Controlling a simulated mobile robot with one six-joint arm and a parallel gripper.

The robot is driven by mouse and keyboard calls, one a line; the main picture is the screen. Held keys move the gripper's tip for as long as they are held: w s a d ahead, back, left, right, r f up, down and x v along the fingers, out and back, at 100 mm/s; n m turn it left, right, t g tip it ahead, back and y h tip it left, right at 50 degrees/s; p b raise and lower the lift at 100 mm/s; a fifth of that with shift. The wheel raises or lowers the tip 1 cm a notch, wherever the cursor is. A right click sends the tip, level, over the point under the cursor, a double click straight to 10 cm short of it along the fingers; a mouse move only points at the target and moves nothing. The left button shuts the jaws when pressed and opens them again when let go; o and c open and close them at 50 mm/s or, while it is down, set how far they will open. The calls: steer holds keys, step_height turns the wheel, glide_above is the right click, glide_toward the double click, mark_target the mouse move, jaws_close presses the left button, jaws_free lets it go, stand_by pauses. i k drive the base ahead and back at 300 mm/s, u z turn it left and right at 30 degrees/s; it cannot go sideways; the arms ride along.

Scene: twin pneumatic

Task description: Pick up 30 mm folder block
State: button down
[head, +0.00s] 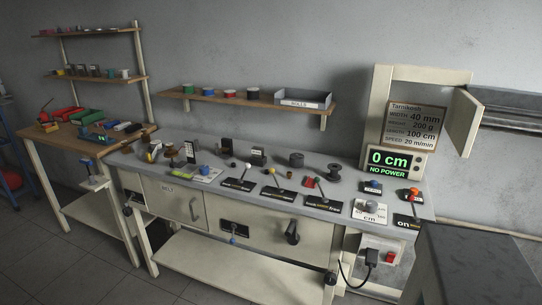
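Several small upright blocks stand toward the back left of the grey workbench. They are a brown block (190,153), a black block (227,146) and a dark block with a pale label (258,156). Their markings are too small to read, so I cannot tell which one is the 30 mm folder block. My gripper is not in view.
The grey workbench (335,207) carries several levers and knobs on labelled plates along its front. A spool (334,172) stands behind them. A display (394,162) reads 0 cm, NO POWER. A wooden shelf (256,101) hangs above. A cluttered wooden table (62,140) stands left.

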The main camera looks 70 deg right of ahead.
mark_target(257, 151)
steer(key=z, duration=4.5)
steer(key=i, duration=0.1)
steer(key=u, duration=3.15)
steer(key=k, duration=0.7)
steer(key=z, duration=0.7)
steer(key=i, duration=0.5)
steer(key=z, duration=0.1)
